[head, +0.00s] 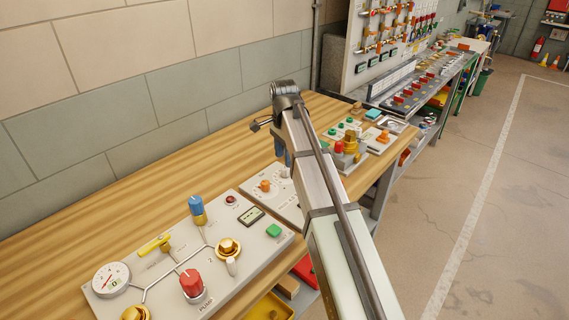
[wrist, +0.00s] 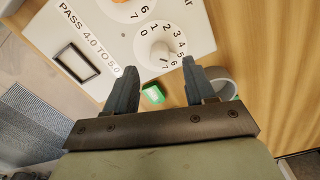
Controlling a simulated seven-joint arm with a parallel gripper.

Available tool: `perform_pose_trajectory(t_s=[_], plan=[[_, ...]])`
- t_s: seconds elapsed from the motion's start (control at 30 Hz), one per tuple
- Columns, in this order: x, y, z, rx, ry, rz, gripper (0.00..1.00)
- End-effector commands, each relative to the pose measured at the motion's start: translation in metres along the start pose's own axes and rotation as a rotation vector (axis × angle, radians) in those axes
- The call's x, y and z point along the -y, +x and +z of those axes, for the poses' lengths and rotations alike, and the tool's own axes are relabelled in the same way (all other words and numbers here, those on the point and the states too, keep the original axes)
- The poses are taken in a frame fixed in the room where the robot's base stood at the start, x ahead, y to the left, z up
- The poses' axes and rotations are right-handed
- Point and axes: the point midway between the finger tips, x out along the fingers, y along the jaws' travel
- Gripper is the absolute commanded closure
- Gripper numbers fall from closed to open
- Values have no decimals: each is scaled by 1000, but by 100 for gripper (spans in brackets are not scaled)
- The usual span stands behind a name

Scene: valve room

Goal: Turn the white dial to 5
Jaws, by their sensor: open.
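In the head view the white dial (head: 284,172) is partly hidden by my arm and fingers. My gripper (wrist: 158,66) is open and empty, its two fingers spread with the dial in the gap beyond the tips. In the head view my gripper (head: 283,155) hangs over the small panel (head: 286,208). I see no contact with the dial.
An orange knob (head: 265,185) sits beside the dial. A larger panel with a blue knob (head: 196,207) and red knob (head: 191,283) stands at left. Bare wood lies behind.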

Motion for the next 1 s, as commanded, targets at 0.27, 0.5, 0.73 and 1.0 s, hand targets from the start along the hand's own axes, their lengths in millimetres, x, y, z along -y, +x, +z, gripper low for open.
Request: perform_pose_trajectory(t_s=[0.27,0.5,0.73,1.0], plan=[[2,-52,0,-1,0,-1,45],[1,-82,0,0,0,1,45],[0,-92,0,0,0,0,45],[0,-92,0,0,0,1,45]])
